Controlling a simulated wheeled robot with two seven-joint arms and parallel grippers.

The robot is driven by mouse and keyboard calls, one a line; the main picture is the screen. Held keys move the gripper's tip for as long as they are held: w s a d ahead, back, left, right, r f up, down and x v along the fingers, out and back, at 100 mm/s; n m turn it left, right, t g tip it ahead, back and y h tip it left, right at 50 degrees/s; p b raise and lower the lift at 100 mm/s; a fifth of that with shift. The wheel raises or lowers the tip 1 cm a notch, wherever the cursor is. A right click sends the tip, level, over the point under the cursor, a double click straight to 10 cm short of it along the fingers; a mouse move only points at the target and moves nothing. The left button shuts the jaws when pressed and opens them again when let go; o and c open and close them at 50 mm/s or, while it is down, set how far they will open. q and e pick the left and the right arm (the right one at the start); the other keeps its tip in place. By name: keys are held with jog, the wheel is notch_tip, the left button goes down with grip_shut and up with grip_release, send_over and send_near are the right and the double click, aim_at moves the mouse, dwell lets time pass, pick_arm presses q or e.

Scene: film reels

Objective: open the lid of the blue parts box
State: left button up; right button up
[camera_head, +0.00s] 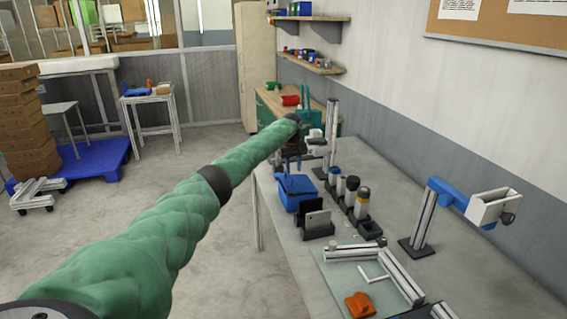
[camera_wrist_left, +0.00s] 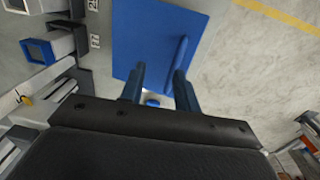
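The blue parts box (camera_head: 297,199) stands on the grey table, near its left edge. In the left wrist view its flat blue lid (camera_wrist_left: 150,38) fills the top middle, with a raised blue bar (camera_wrist_left: 179,52) along its right side. The lid looks closed. My left gripper (camera_head: 288,166) is over the box at the end of the green arm. In the left wrist view the two fingers of my left gripper (camera_wrist_left: 159,70) are apart with nothing held between them. The right fingertip is close to the bar; I cannot tell whether they touch. My right gripper is not in view.
A dark holder with a grey plate (camera_head: 317,219) stands just in front of the box. Several bottles (camera_head: 352,192) stand in a black rack to its right. A blue-armed post (camera_head: 425,215) and an orange part (camera_head: 360,304) are nearer.

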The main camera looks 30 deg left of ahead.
aim_at(287, 183)
pick_arm(q)
jog(key=f, duration=0.1)
jog(key=s+a+f+b, duration=0.1)
jog(key=s+f, duration=0.1)
jog(key=shift+a, duration=0.4)
jog(key=shift+s+a+f+t+h+b, duration=0.2)
jog(key=shift+s+f+t+h+b, duration=0.1)
jog(key=shift+f+t+b, duration=0.3)
jog(key=shift+a+r, duration=0.1)
jog(key=shift+r, duration=0.05)
notch_tip(287, 183, up, 7)
jog(key=s+b, duration=0.1)
jog(key=b, duration=0.1)
jog(key=shift+a+r+b, duration=0.15)
jog(key=shift+a+b, duration=0.15)
jog(key=shift+a, duration=0.05)
